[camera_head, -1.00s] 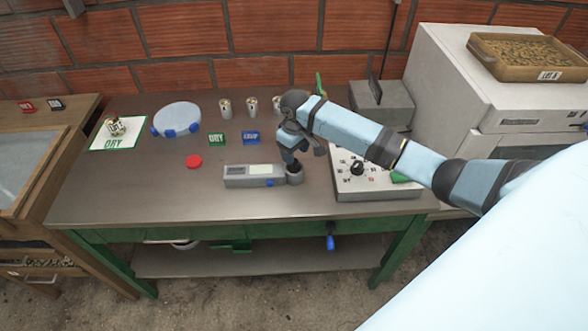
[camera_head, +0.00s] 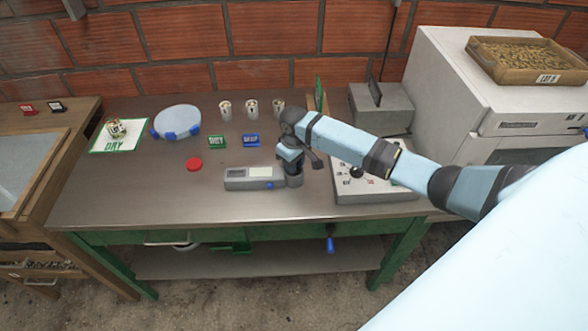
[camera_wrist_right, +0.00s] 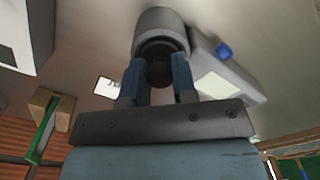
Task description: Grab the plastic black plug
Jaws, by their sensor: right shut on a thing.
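The black plug (camera_wrist_right: 160,72) shows in the right wrist view as a dark round piece at the mouth of a grey cylinder (camera_wrist_right: 160,22). My right gripper (camera_wrist_right: 158,64) has its two blue-grey fingers on either side of the plug, shut on it. In the head view my right gripper (camera_head: 292,166) points down at the cylinder (camera_head: 294,181), at the right end of a grey meter (camera_head: 250,177). There the fingers and wrist largely hide the plug. I cannot tell whether the plug is seated in the cylinder. My left gripper is out of view.
A dial box (camera_head: 372,188) stands just right of the gripper. Several cups stand behind it, with green and blue labels (camera_head: 250,140) in front of them. A red disc (camera_head: 194,164) lies to the left. The table's front (camera_head: 190,208) is clear.

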